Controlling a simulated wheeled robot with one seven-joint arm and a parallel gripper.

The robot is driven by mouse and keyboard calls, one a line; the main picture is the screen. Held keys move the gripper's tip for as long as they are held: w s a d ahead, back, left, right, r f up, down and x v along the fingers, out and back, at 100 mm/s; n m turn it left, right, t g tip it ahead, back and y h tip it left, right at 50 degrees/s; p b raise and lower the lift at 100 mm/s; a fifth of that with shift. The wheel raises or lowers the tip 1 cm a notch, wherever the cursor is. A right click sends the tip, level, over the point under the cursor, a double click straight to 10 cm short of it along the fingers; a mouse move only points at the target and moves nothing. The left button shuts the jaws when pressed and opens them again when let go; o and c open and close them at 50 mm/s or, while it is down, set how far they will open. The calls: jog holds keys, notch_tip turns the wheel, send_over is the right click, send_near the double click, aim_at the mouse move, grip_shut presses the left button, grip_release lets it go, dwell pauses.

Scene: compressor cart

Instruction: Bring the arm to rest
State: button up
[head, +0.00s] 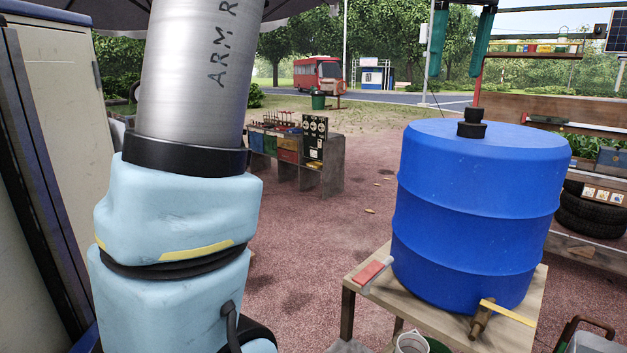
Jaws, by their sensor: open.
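My gripper is not in the head view, so its place and what is near it are hidden. A large silver tube (196,70) fills the upper left, close to the camera, with the letters "ARM R" on it and the rest cut off. It runs into a black collar and light blue segments (178,210) with a yellow stripe. These look like links of my arm, standing nearly upright. The lower end leaves the picture at the bottom.
A blue barrel (478,210) stands on a wooden table (374,306) at right, with a tap and a red-and-white item beside it. A grey cabinet (60,140) is close at left. A low bench (330,178) stands farther back. The reddish ground between is clear.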

jog(key=w+a+f+n, duration=0.3)
jog(key=a+f+n, duration=0.45)
jog(key=f, duration=0.25)
jog(key=w+a+f+n, duration=0.3)
jog(key=a+f+n, duration=0.3)
jog(key=f+n, duration=0.25)
jog(key=s+a+f+n, duration=0.4)
jog(key=a+f+n, duration=0.4)
jog(key=s+a+f+n, duration=0.5)
jog(key=a+f+n, duration=0.3)
jog(key=n, duration=0.1)
jog(key=shift+s+f, duration=0.2)
jog(key=shift+f, duration=0.2)
jog(key=shift+a, duration=0.1)
